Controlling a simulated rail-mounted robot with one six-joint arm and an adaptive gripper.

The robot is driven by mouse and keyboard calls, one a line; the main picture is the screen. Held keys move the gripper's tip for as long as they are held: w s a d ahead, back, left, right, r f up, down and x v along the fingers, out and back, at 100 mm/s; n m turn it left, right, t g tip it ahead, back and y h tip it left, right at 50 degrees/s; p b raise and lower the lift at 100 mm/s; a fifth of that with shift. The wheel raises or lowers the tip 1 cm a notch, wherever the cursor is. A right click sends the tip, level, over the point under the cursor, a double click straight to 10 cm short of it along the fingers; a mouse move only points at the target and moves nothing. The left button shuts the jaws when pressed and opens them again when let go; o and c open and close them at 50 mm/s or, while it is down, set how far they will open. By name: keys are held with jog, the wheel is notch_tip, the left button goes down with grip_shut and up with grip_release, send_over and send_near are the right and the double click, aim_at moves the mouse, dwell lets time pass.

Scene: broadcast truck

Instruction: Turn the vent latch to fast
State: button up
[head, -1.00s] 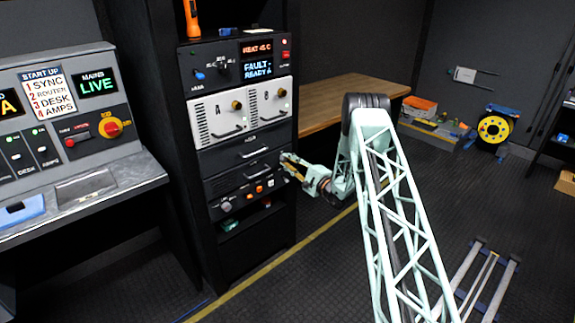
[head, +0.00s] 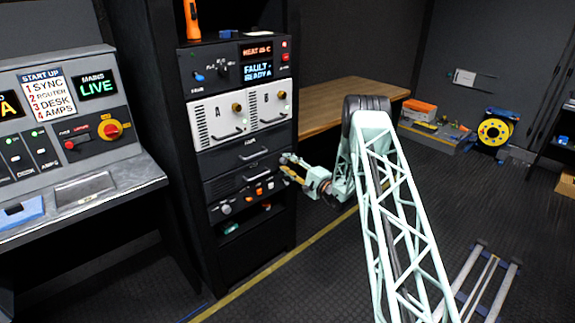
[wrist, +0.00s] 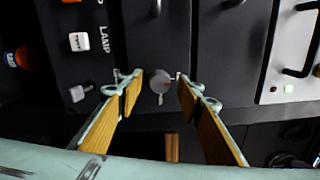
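A round grey knob with a small tab (wrist: 160,82) sits on the dark panel in the middle of the wrist view. It looks like the vent latch, but no label for it is legible, and neither is its setting. My gripper (wrist: 158,84) is open, with one wood-coloured finger on each side of the knob and a gap on both sides. In the head view my gripper (head: 286,169) is at the right front of the rack, by the lower dark panels. The knob is not clearly visible there.
The black equipment rack (head: 262,233) holds a white twin unit (head: 240,113) above the dark panels. The wrist view shows a white switch marked LAMP (wrist: 79,42) left of the fingers. A wooden bench (head: 345,100) stands behind the arm. The floor right of the rack is mostly clear.

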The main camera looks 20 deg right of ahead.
jog(key=shift+s, duration=0.1)
jog(key=v, duration=1.2)
dwell(0.4)
dwell(0.5)
